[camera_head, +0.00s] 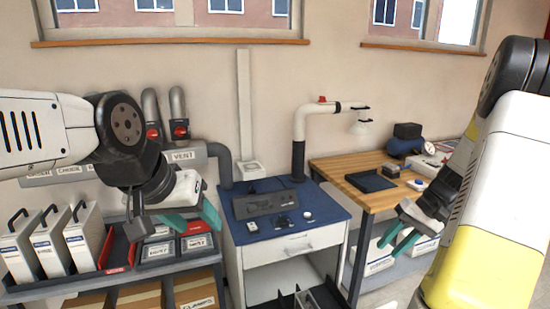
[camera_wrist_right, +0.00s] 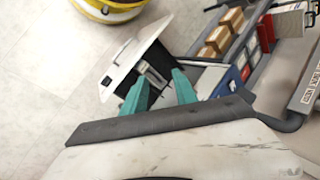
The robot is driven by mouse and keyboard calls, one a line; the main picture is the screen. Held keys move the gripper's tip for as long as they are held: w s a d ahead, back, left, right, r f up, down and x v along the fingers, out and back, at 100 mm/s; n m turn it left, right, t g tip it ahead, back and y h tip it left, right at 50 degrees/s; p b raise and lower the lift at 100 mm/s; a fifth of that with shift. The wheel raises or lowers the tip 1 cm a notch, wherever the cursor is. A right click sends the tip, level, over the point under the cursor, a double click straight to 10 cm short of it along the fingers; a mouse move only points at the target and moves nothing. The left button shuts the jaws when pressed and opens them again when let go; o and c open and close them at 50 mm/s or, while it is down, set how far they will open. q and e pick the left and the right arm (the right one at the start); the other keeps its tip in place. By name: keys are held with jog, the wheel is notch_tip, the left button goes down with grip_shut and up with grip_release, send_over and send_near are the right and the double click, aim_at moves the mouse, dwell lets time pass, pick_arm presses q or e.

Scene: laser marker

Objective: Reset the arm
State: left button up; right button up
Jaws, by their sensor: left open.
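My left gripper (camera_head: 195,219) has teal fingers and hangs in front of the shelf on the left. Its fingers stand apart and nothing shows between them. My right gripper (camera_head: 396,242) is in front of the wooden table on the right, fingers pointing down and left. In the right wrist view its two teal fingers (camera_wrist_right: 159,88) stand apart, with a white cabinet (camera_wrist_right: 120,65) seen behind them. I see no object held in either gripper.
A blue-topped cabinet (camera_head: 270,232) with a dark device (camera_head: 268,203) stands in the middle. A shelf (camera_head: 190,262) with binders (camera_head: 47,245) is at left. A wooden table (camera_head: 345,170) is at right. A jointed vent arm (camera_head: 299,130) rises behind the cabinet.

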jog(key=s+a+r+n+t+h, duration=0.25)
jog(key=s+a+r, duration=0.25)
jog(key=a+r, duration=0.6)
jog(key=s+a+r+t+h, duration=0.1)
jog(key=s+a+r+t, duration=0.2)
jog(key=s+a+r, duration=0.3)
jog(key=s+r, duration=0.1)
jog(key=s, duration=0.2)
jog(key=shift+s+r, duration=0.15)
jog(key=shift+s, duration=0.1)
